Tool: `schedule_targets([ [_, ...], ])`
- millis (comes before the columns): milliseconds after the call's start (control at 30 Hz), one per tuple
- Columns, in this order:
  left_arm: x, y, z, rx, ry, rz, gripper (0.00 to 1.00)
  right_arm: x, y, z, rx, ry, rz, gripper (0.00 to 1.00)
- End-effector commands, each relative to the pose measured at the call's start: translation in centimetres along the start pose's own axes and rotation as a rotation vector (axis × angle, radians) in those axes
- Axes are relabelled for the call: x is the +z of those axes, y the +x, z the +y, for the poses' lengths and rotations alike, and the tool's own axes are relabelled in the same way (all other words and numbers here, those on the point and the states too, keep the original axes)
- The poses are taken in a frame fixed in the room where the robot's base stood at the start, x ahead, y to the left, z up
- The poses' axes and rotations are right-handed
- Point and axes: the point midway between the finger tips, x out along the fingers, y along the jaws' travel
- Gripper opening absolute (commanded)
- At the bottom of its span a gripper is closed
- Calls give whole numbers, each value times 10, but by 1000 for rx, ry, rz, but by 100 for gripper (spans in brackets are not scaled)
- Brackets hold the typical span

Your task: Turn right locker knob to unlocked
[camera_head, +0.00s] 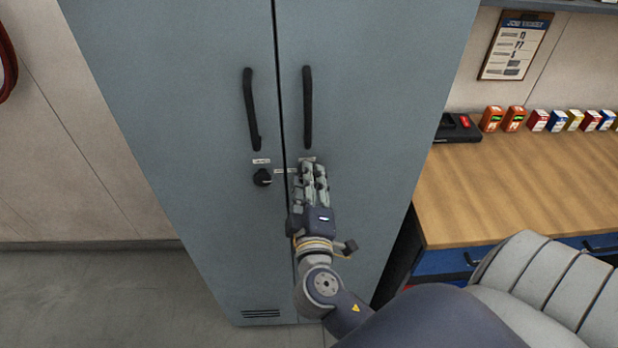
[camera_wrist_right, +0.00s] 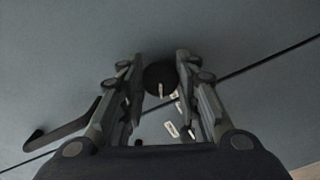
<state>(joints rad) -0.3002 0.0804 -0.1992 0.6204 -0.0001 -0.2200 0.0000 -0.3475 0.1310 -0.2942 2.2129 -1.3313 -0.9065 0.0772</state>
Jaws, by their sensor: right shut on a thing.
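The grey-blue two-door locker (camera_head: 180,90) stands in front of me, both doors closed. My right gripper (camera_head: 313,170) reaches up to the right door, just below its handle. In the right wrist view its fingers (camera_wrist_right: 160,70) are shut on the round dark right locker knob (camera_wrist_right: 160,80). A small pale mark shows on the knob; I cannot tell its exact setting. In the head view the gripper hides this knob. The left knob (camera_head: 262,177) is in plain view on the left door, untouched. My left gripper is not in view.
Two black bar handles, left (camera_head: 251,110) and right (camera_head: 307,107), rise above the knobs. Small pale labels (camera_head: 261,161) sit by the knobs. A wooden workbench (camera_head: 510,190) with several small boxes stands to the right. Floor at the lower left is clear.

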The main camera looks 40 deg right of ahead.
Motion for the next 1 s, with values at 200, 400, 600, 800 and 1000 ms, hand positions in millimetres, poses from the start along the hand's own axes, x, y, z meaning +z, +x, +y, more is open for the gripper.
schedule_targets([
  [200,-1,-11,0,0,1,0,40,0,0,2,-2,-186,-1,6],
  [400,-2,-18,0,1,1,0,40,0,0,1,-1,-317,0,6],
  [600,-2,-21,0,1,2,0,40,0,0,1,-1,-397,0,6],
  [800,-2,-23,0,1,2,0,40,0,0,1,-1,-435,0,6],
  [1000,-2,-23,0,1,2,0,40,0,0,0,0,-443,1,6],
])
